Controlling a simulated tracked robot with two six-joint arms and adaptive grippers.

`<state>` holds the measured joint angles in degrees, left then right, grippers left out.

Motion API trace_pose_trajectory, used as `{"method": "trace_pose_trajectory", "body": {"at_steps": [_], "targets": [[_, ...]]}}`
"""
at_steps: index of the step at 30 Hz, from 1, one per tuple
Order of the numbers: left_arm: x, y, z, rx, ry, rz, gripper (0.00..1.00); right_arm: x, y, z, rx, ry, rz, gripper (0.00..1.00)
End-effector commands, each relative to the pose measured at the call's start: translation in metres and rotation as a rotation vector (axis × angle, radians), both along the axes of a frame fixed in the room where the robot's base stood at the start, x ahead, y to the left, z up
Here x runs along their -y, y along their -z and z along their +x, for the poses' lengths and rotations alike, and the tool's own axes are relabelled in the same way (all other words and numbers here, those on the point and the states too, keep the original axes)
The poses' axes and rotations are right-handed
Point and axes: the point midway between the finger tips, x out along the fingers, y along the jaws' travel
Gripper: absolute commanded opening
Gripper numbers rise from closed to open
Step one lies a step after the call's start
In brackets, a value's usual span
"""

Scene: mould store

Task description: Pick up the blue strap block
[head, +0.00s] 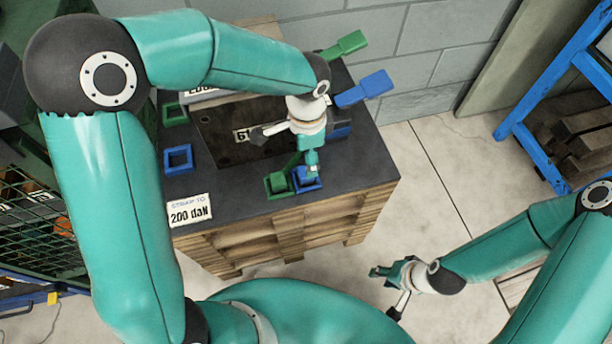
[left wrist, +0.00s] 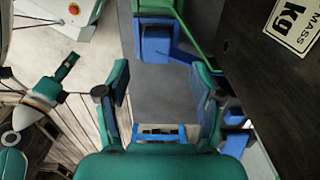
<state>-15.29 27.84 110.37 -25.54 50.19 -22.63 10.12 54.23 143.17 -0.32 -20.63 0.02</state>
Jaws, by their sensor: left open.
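A blue block (head: 314,186) with a raised rim sits near the front edge of the dark tabletop, right beside a green one (head: 277,186). In the left wrist view the blue block (left wrist: 156,46) lies ahead of my left gripper, between the lines of its fingers. My left gripper (left wrist: 161,72) is open and empty; in the head view it hangs over the block and partly hides it. I cannot tell the exact gap. My right gripper (head: 388,287) is spread open and empty, off to the right of the table, over the floor.
The dark tabletop (head: 230,205) rests on a wooden pallet base (head: 290,228). A blue square frame (head: 178,158) and a green one (head: 174,113) are at its left. Green (head: 345,45) and blue (head: 366,88) paddles stick out at the back right. A blue rack (head: 545,90) stands right.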

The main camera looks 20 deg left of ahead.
Motion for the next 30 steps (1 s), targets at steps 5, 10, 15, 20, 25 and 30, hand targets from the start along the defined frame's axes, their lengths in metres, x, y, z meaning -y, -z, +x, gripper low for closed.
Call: {"method": "trace_pose_trajectory", "body": {"at_steps": [5, 10, 15, 20, 25, 30], "targets": [[0.000, 0.011, -0.001, -0.001, 0.001, 0.000, 0.67, 0.000, 0.003, 0.000, 0.000, 0.000, 0.000, 0.40], [0.000, 0.032, -0.004, -0.003, 0.001, 0.001, 0.67, 0.000, 0.011, 0.000, 0.000, 0.000, 0.000, 0.40], [0.000, 0.054, -0.006, -0.003, 0.001, 0.001, 0.67, 0.000, 0.017, 0.000, 0.000, 0.000, 0.000, 0.40], [0.001, 0.060, -0.005, 0.001, 0.000, -0.001, 0.67, 0.000, 0.018, 0.000, 0.000, 0.000, 0.000, 0.40], [0.001, 0.059, -0.005, 0.001, 0.001, -0.001, 0.67, 0.000, 0.018, 0.000, 0.000, 0.000, 0.000, 0.40], [0.001, 0.059, -0.005, 0.000, 0.001, 0.000, 0.38, 0.000, 0.018, 0.000, 0.000, 0.000, 0.000, 0.40]]}}
